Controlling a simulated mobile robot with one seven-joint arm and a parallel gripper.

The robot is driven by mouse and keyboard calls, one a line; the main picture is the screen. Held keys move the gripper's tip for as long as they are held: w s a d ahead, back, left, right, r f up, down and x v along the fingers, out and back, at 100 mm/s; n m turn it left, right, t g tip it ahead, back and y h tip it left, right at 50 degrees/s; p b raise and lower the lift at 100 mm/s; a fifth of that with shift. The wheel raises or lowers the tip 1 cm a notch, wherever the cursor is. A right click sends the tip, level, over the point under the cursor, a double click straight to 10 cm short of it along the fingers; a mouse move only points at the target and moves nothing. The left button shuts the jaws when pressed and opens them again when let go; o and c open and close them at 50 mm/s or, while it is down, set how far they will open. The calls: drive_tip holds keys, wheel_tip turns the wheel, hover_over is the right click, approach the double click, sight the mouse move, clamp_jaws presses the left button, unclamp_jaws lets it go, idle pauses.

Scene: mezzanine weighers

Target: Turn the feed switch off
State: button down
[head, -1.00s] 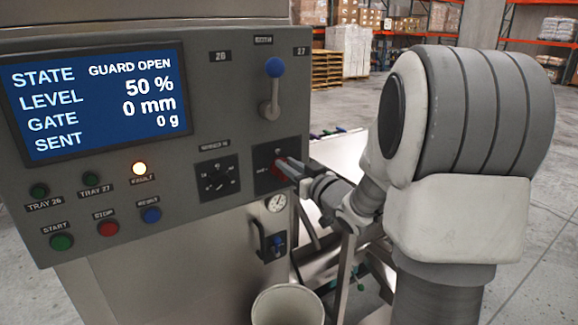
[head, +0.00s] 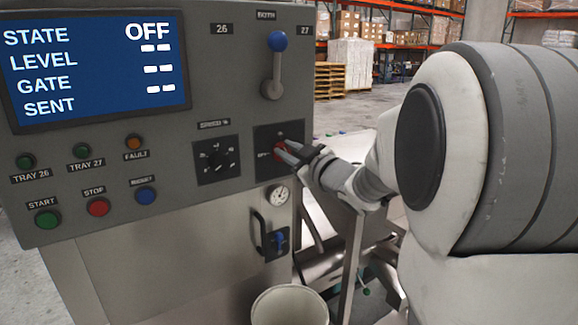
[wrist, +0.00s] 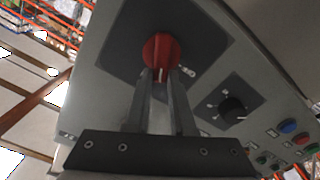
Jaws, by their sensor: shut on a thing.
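The feed switch is a red rotary knob (wrist: 161,56) on a dark square plate (wrist: 172,30) in the wrist view. In the head view the knob (head: 280,151) is largely hidden by my gripper. My gripper (wrist: 164,74) is shut on the knob, with a finger on each side of it. In the head view my gripper (head: 286,151) reaches the panel from the right. The display (head: 92,68) reads STATE OFF, with dashes for LEVEL, GATE and SENT.
A black dial (head: 217,160) sits left of the switch, and a blue-knobbed lever (head: 274,75) above. Green, red and blue buttons line the panel's lower left.

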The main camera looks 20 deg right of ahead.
drive_tip(key=n+b, duration=0.4)
drive_tip(key=f+n+b, duration=0.1)
drive_tip(key=n+b, duration=0.3)
drive_tip(key=a+f+n+b, duration=0.1)
drive_tip(key=n+b, duration=0.3)
drive_tip(key=shift+s, duration=0.1)
drive_tip(key=shift+b, duration=0.35)
drive_tip(key=c, duration=0.8)
unclamp_jaws()
drive_tip(key=shift+o, duration=0.2)
drive_tip(key=shift+s, duration=0.15)
